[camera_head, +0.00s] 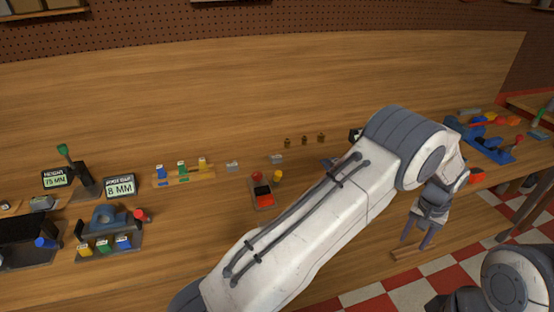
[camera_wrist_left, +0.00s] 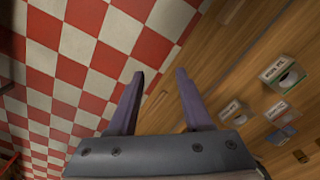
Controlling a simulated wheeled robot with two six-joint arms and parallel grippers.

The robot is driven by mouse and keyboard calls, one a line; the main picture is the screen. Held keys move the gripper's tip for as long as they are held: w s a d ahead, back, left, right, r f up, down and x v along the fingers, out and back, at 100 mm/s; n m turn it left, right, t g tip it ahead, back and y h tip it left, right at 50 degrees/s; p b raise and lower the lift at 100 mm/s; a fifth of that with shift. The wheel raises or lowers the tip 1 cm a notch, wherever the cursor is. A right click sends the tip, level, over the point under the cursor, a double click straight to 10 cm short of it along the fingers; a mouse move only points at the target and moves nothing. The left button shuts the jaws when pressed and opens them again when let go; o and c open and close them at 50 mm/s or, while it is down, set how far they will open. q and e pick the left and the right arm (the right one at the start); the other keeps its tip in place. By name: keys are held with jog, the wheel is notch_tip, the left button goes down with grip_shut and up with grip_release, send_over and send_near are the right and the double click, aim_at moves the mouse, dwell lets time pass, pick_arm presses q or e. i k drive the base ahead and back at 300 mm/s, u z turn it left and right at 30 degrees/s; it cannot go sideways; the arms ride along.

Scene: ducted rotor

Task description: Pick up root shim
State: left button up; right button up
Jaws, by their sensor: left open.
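I cannot tell for sure which small part is the root shim. Blue, green and yellow pieces stand on a wooden rack (camera_head: 184,176) at the left of the bench in the head view. Two small grey pieces lie near it, one beside the rack (camera_head: 232,166) and one farther right (camera_head: 277,158). My left gripper (camera_head: 416,241) is open, pointing down at the bench's front edge on the right, far from the rack. In the left wrist view its fingers (camera_wrist_left: 160,73) are apart with nothing held between them. My right gripper is not seen.
A red-and-black device (camera_head: 263,193) sits mid-bench. A dark fixture (camera_head: 106,222) and an 8 MM sign (camera_head: 120,187) stand at the left. Blue tooling (camera_head: 487,140) is at the far right. Labelled boxes (camera_wrist_left: 282,74) show in the wrist view. My left arm hides part of the bench.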

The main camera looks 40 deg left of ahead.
aim_at(233, 167)
jog(key=u, duration=0.1)
jog(key=i, duration=0.7)
jog(key=u, duration=1.05)
jog(key=i, duration=0.6)
jog(key=u, duration=0.65)
